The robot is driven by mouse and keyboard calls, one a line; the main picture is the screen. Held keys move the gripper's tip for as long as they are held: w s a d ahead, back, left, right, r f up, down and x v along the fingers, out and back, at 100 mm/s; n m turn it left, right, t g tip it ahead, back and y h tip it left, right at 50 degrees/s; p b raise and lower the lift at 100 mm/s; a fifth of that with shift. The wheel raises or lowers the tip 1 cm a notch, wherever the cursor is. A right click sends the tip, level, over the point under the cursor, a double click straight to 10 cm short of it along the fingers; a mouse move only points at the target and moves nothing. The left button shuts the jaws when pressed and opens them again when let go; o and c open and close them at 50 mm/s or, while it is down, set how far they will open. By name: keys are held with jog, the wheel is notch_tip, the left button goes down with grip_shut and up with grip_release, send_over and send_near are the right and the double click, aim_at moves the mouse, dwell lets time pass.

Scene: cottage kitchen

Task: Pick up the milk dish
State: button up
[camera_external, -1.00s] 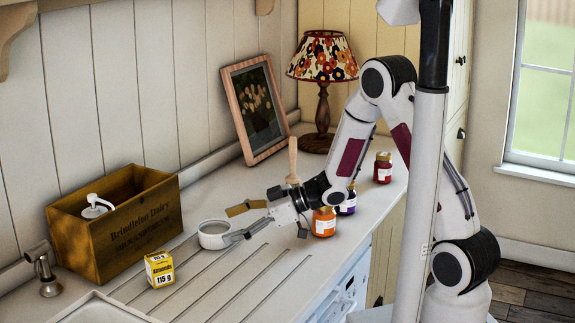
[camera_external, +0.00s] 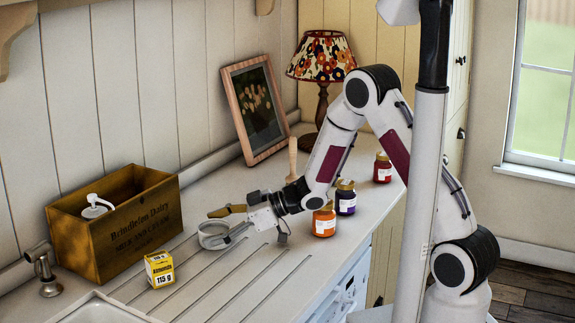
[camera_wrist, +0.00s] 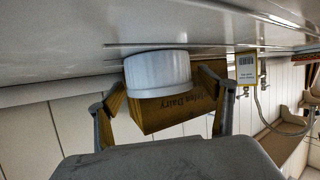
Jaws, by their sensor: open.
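The milk dish (camera_external: 213,235) is a small white round ramekin standing on the worktop. It also shows in the wrist view (camera_wrist: 157,74), between the two fingers. My gripper (camera_external: 222,223) is open around the dish, with one finger on the far side and one on the near side. In the wrist view my gripper (camera_wrist: 162,92) has a finger on either side of the dish. Whether either finger touches the dish I cannot tell.
A wooden dairy crate (camera_external: 120,225) stands behind left. A yellow almonds box (camera_external: 159,269) is in front left. Orange (camera_external: 324,222), purple (camera_external: 345,198) and red (camera_external: 382,168) jars stand on the right. A wooden tool (camera_external: 292,160) stands upright behind my wrist.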

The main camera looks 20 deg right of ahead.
dwell(0.4)
jog(key=c, duration=1.3)
jog(key=shift+r, duration=0.15)
jog(key=shift+r, duration=4.9)
